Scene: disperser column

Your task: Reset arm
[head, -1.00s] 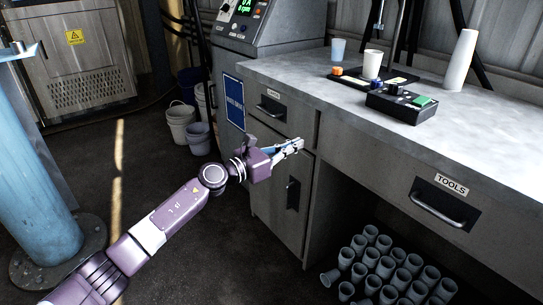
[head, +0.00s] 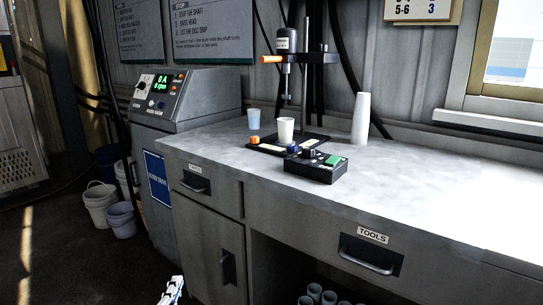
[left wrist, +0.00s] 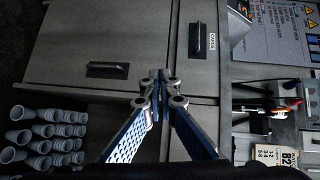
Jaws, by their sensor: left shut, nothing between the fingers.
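My left gripper (head: 172,289) shows at the bottom edge of the head view, in front of and below the cabinet door (head: 215,250). Only its blue and white finger part is in that picture; the rest of the arm is cut off. In the left wrist view its fingertips (left wrist: 160,77) are together with nothing between them, pointing toward the grey bench front (left wrist: 120,50). My right gripper is in neither view.
The bench top (head: 420,185) carries a stirrer stand (head: 306,80), a white cup (head: 285,130), a control box (head: 316,165) and stacked cups (head: 361,118). Grey cups (left wrist: 40,140) fill the space below. Buckets (head: 100,205) stand on the floor at left.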

